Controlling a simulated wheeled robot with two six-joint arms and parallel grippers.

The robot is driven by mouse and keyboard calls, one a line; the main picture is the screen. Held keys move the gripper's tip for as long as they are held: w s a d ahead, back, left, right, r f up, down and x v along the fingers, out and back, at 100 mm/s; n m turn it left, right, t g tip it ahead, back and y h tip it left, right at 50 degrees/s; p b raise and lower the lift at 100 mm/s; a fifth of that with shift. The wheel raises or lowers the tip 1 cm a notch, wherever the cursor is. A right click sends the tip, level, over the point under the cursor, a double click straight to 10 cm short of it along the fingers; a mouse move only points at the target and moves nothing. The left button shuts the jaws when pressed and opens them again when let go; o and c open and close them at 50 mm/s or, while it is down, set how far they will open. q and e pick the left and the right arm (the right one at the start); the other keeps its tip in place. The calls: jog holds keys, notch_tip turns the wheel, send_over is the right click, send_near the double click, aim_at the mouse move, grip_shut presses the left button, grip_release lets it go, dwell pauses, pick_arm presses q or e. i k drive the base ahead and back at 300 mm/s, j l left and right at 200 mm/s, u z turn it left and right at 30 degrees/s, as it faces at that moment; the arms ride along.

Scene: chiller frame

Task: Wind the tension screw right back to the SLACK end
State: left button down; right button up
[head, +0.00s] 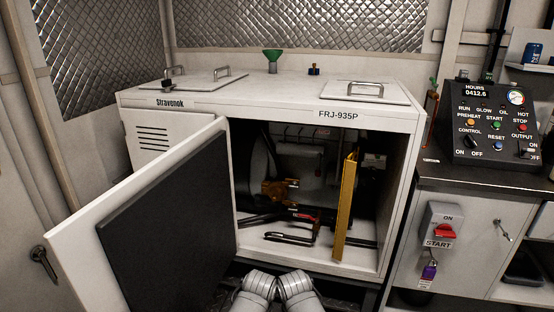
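The white cabinet (270,106), labelled Stravenok and FRJ-935P, stands in the middle with its front open. Inside are a yellow-orange mechanism (280,190), a tall yellow upright plate (345,208) and dark bar-like parts with a little red (291,238) low down. I cannot make out the tension screw or a SLACK mark in the dim interior. Two pale grey links of my arms show at the bottom middle, in front of the opening. I cannot see any gripper fingers.
The cabinet door (77,252) hangs open to the left, with a dark inner panel. A green funnel (272,59) stands on top. At right are a control panel (493,133) and a START box with a red switch (443,231). Free room lies inside the opening's front.

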aim_at(372, 175)
jog(key=l, duration=0.65)
jog(key=k+l, duration=0.15)
jog(key=l, duration=0.45)
jog(key=l+u, duration=0.1)
jog(key=l, duration=0.55)
